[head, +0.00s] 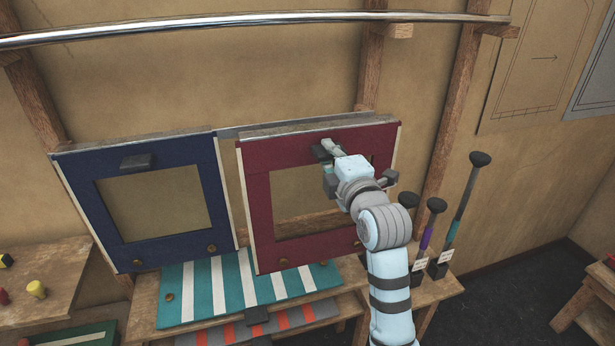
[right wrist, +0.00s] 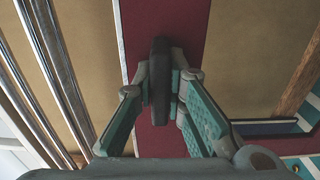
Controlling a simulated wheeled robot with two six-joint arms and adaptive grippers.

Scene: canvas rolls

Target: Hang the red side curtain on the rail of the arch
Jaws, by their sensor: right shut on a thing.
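The red side curtain (head: 258,205) is a dark red panel with a square window opening and pale side edges. It is upright in the middle of the head view, to the right of a similar blue panel (head: 78,205). My right gripper (head: 324,151) is shut on the dark grip block at the curtain's top band; in the right wrist view the block (right wrist: 160,75) stands between both fingers, with the red cloth (right wrist: 190,30) behind. The shiny metal rail (head: 250,24) runs across the top, above and apart from the curtain. My left gripper is not in view.
A striped teal and white cloth (head: 205,295) lies on a wooden shelf below the panels. Several dark-knobbed handles (head: 465,195) stand at right. A wooden table (head: 45,280) with small coloured pieces is at left. Wooden posts (head: 455,130) stand against the tan wall.

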